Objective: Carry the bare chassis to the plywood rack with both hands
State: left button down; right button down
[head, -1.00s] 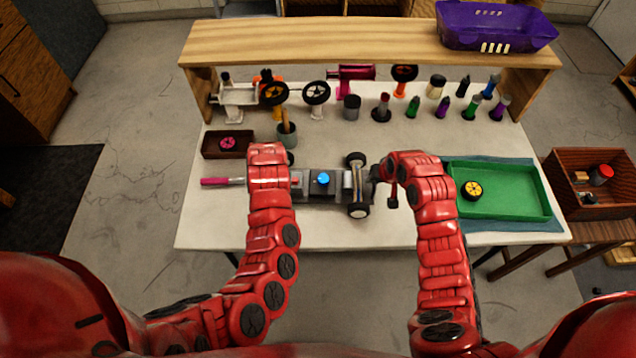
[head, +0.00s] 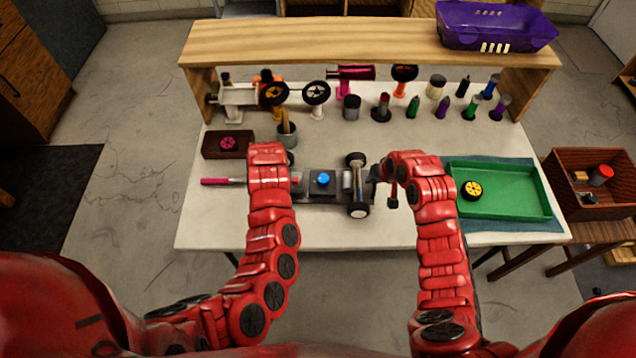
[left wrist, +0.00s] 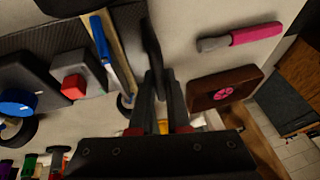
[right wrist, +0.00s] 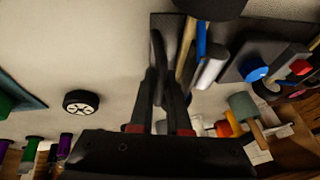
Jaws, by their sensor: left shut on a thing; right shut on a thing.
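The chassis (head: 328,197) is a dark plate with a blue knob and two wheels at its right end, lying level over the white table. My left gripper (left wrist: 152,55) is shut at its left end, where my red hand hides the contact in the head view. My right gripper (head: 379,172) is shut at its right end, beside the wheels. In the right wrist view the chassis plate (right wrist: 165,22) reaches the fingers. I cannot tell whether the chassis touches the table. A wooden rack (head: 350,45), perhaps the plywood rack, spans the back of the table.
A purple basket (head: 495,27) sits on the rack. Several paint bottles and wheels on stands line the table below it. A green tray (head: 510,212) is at right; a brown box (head: 227,152) and a pink-handled tool (head: 215,181) are at left. The front table strip is clear.

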pick_arm(q)
jog(key=shift+r, duration=0.15)
pick_arm(e)
jog(key=shift+r, duration=0.15)
